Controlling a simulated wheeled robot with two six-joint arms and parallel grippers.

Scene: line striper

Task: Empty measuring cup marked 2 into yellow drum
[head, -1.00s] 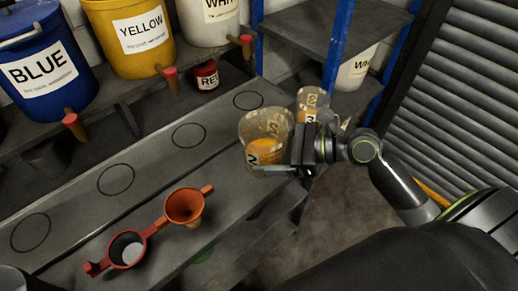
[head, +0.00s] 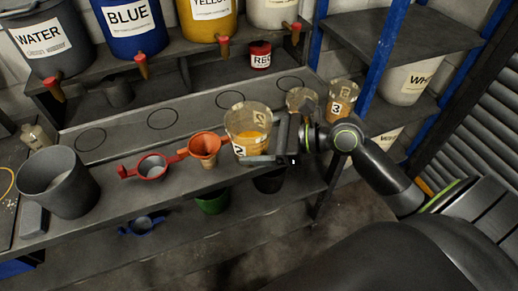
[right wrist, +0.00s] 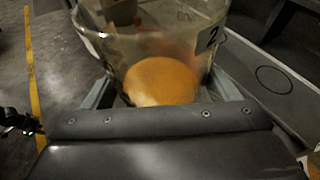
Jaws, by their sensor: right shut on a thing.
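My right gripper (head: 272,148) is shut on the clear measuring cup marked 2 (head: 249,118), which holds orange-yellow liquid. The cup is roughly upright, in front of the bench's circle-marked strip and just right of the orange funnel. In the right wrist view the cup (right wrist: 190,25) sits between the fingers (right wrist: 163,92), with the liquid low inside. The yellow drum (head: 212,30) stands on the back shelf, its top cut off by the picture's edge. It is behind and left of the cup, well apart from it.
The orange funnel (head: 204,146) and a red ring holder (head: 152,168) are left of the cup. A cup marked 3 (head: 343,100) and another clear cup (head: 302,101) are behind my gripper. A grey bucket (head: 58,184) stands at left. Red-tipped taps (head: 225,42) jut from the shelf.

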